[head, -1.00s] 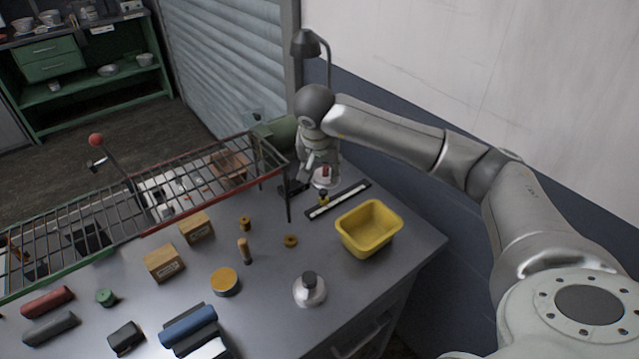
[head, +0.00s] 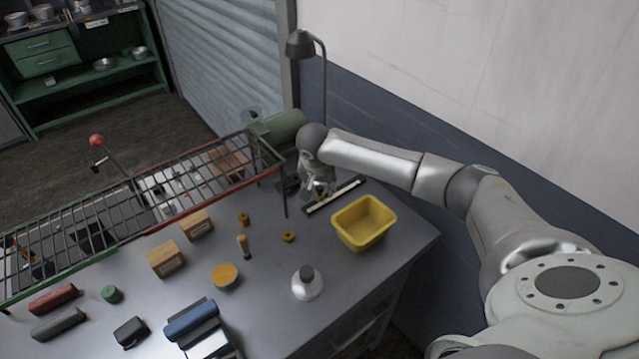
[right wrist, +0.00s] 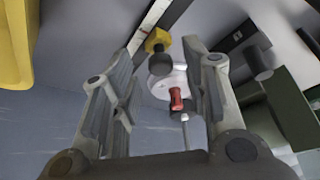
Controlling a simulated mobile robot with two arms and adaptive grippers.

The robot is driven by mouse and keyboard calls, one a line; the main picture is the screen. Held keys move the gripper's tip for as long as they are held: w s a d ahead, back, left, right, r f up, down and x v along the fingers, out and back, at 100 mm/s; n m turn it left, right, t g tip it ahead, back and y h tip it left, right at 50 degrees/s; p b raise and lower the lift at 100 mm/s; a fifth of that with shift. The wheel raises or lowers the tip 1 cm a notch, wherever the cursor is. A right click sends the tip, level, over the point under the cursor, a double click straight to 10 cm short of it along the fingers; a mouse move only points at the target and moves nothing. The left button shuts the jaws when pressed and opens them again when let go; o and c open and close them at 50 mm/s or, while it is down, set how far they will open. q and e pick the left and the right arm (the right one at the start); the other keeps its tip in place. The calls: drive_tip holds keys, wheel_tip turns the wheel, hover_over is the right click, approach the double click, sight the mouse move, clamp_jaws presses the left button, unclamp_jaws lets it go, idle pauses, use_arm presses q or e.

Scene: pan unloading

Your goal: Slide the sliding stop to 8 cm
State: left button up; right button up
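The sliding stop is a yellow block with a black knob (right wrist: 160,46). It sits on a dark rail with a pale scale strip (right wrist: 152,28), which also shows in the head view (head: 345,192). The scale marks are too small to read. My right gripper (right wrist: 157,50) is open, with its fingers apart on both sides of the knob in the right wrist view; I cannot tell whether they touch it. In the head view my right gripper (head: 319,190) hangs over the rail's left part and largely hides the stop. My left gripper is not in view.
A yellow bin (head: 364,223) stands close in front of the rail. A red-handled thing with a white disc (right wrist: 174,93) shows between the fingers. A wire rack (head: 150,205) is left of the rail, a lamp (head: 302,44) behind. Several small items lie on the table.

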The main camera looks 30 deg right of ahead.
clamp_jaws()
drive_tip(key=d, duration=0.1)
drive_tip(key=d+b, duration=0.2)
drive_tip(key=d, duration=0.1)
drive_tip(key=shift+w+f, duration=0.1)
drive_tip(key=shift+w, duration=0.15)
unclamp_jaws()
drive_tip(key=v, duration=1.2)
